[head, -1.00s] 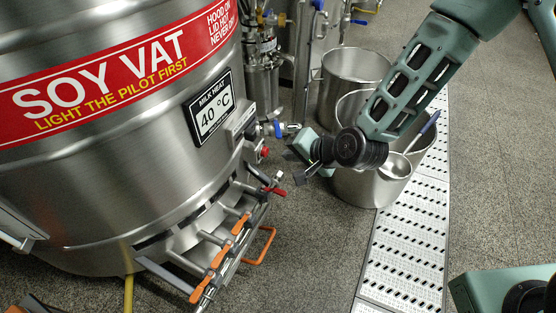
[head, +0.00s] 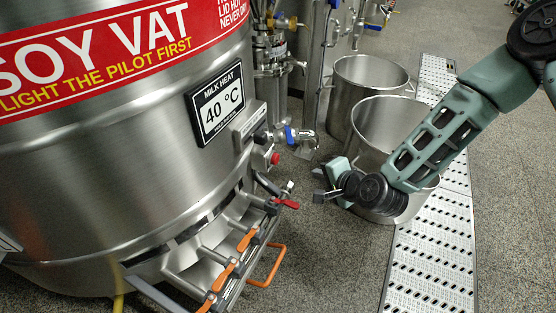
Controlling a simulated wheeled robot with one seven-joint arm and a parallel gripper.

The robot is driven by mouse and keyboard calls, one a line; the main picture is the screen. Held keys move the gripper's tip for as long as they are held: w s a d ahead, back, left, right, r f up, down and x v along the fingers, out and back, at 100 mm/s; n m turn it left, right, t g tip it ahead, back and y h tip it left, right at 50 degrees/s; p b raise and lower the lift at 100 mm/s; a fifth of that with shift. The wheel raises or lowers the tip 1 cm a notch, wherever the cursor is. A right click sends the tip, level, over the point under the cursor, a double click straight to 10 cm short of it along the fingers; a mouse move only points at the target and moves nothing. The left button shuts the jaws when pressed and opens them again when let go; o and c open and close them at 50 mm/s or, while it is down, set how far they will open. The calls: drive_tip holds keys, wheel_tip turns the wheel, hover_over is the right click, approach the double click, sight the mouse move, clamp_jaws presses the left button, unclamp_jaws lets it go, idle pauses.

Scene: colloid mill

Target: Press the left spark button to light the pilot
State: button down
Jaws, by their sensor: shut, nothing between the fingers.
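The steel soy vat (head: 120,150) fills the left of the head view. A red round button (head: 274,158) sits on its right side, below and right of the 40 °C display (head: 217,104). I cannot tell whether this is the left spark button; no second red button is clear. My gripper (head: 321,190) is to the right of the red button and a little lower in the picture, apart from it. It is shut and empty. The pilot is not clearly visible.
Below the button are a red-handled valve (head: 287,203), orange-handled valves (head: 222,275) and an orange loop handle (head: 268,267). A blue-handled tap (head: 290,137) juts out above. Steel pots (head: 365,75) stand behind my arm.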

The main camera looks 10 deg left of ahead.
drive_tip(key=w+a, duration=0.2)
drive_tip(key=a, duration=0.6)
drive_tip(key=shift+w, duration=0.4)
drive_tip(key=shift+a, duration=0.1)
idle(1.6)
drive_tip(key=shift+w+a, duration=0.15)
drive_tip(key=shift+a, duration=0.2)
drive_tip(key=shift+w+a, duration=0.15)
drive_tip(key=shift+a, duration=0.25)
idle(0.7)
idle(0.3)
drive_tip(key=shift+s+d, duration=0.3)
drive_tip(key=shift+d, duration=0.5)
drive_tip(key=shift+s+d+p, duration=0.25)
drive_tip(key=shift+s+d, duration=0.05)
drive_tip(key=shift+d, duration=0.5)
drive_tip(key=shift+s+d+p, duration=0.25)
drive_tip(key=shift+d, duration=0.5)
drive_tip(key=shift+s+d+p, duration=0.25)
drive_tip(key=shift+s+d, duration=0.05)
drive_tip(key=shift+d, duration=0.5)
